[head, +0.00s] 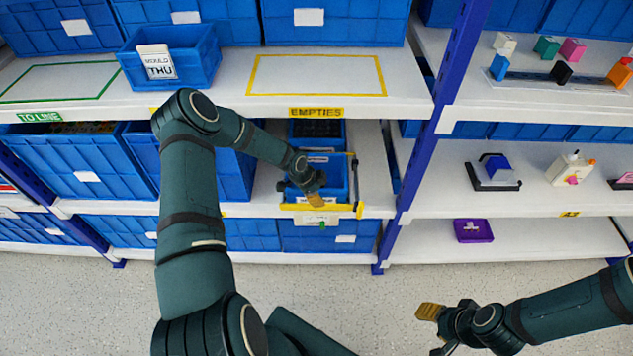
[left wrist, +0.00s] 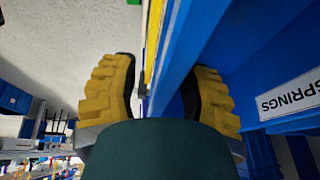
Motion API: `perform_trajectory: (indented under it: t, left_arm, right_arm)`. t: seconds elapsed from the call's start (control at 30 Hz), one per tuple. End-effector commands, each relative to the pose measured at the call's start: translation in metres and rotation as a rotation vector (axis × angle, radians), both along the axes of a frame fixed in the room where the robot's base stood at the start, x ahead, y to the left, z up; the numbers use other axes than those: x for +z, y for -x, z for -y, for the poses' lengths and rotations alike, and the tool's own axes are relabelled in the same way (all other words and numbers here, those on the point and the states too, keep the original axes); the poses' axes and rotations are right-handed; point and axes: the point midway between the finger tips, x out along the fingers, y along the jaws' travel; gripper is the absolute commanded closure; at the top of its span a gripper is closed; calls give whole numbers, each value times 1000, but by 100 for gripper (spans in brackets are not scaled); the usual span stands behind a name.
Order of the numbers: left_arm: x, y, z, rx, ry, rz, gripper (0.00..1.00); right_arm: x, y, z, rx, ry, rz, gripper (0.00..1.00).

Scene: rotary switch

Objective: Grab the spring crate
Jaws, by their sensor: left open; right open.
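The spring crate (head: 335,172) is a blue bin on the middle shelf, under the EMPTIES label in the head view. My left gripper (head: 312,196) is at its front, partly covering it. In the left wrist view a white SPRINGS label (left wrist: 290,95) shows on a blue wall at the right. The left gripper (left wrist: 160,95) is open there, with a blue edge running between its two yellow fingers. I cannot tell whether the fingers touch it. My right gripper (head: 432,330) is open and empty, low over the floor, away from the shelves.
A yellow strip (head: 350,208) runs along the shelf edge below the crate. Another blue crate with dark contents (head: 316,130) stands behind it. Large blue bins (head: 75,160) fill the left. A blue upright (head: 425,150) stands to the right. The upper shelf (head: 225,85) overhangs the crate.

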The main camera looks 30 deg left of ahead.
Motion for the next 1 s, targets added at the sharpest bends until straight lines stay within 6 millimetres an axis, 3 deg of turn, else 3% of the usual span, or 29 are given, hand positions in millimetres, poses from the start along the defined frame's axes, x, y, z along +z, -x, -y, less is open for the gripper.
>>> perform_trajectory:
  t: [0.7, 0.83, 1.0]
  left_arm:
    - [-4, 0, 0, 0, 0, 0, 51]
    - [-4, 0, 0, 0, 0, 0, 97]
    - [-4, 0, 0, 0, 0, -1, 100]
  right_arm:
    - [-6, 0, 0, 0, 0, 0, 53]
    - [-6, 0, 0, 0, 0, 0, 53]
    - [-6, 0, 0, 0, 0, 0, 53]
